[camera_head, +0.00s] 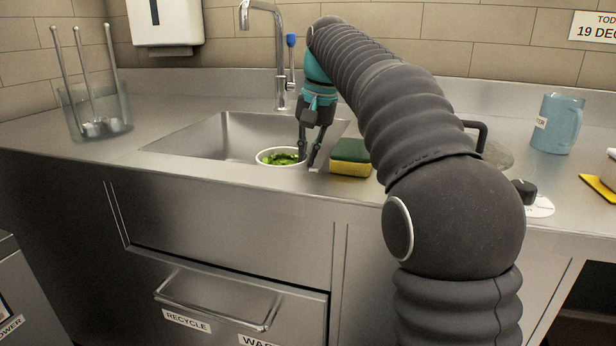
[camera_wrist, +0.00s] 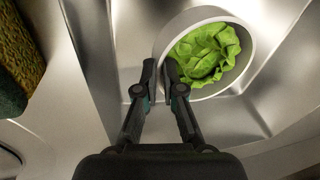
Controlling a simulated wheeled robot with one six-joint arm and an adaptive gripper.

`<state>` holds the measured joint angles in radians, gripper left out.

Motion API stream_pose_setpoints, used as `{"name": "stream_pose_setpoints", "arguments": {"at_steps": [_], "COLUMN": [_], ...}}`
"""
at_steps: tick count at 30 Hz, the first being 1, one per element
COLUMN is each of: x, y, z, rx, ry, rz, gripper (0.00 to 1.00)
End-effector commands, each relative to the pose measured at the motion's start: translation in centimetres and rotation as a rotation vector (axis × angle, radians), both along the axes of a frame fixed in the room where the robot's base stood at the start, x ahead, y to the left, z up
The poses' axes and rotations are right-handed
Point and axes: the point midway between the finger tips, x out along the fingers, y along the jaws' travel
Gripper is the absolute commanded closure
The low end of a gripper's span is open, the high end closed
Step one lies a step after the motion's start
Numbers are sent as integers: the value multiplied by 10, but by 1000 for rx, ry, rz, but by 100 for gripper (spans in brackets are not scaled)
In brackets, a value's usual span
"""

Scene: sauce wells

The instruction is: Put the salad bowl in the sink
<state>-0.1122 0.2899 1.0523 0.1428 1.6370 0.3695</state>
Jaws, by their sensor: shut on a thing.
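The salad bowl (camera_head: 265,161) is white, round and holds green leaves. In the wrist view the salad bowl (camera_wrist: 195,15) sits upper right, its near-left rim between my fingertips. My gripper (camera_head: 307,160) points down and is shut on that rim; it also shows in the wrist view (camera_wrist: 160,72). The steel sink (camera_head: 215,135) is a sunken basin in the counter. The bowl looks level and lies within the front right part of the basin opening. The counter's front edge hides its underside, so I cannot tell whether it touches the basin floor.
A yellow and green sponge (camera_head: 350,162) lies just right of the sink. A tap (camera_head: 279,55) stands behind it. A clear container with utensils (camera_head: 95,110) is at the left. A blue jug (camera_head: 557,124) stands at the right. The basin's left part is clear.

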Motion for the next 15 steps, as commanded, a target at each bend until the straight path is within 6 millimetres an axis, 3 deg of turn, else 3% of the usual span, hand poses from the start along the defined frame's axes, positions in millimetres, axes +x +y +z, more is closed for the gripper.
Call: {"name": "stream_pose_setpoints", "arguments": {"at_steps": [7,15], "x": [0,0], "y": [-1,-2], "z": [-33,-39], "rx": [-1,0], "ry": [1,-1], "rz": [-3,-3], "gripper": [100,100]}}
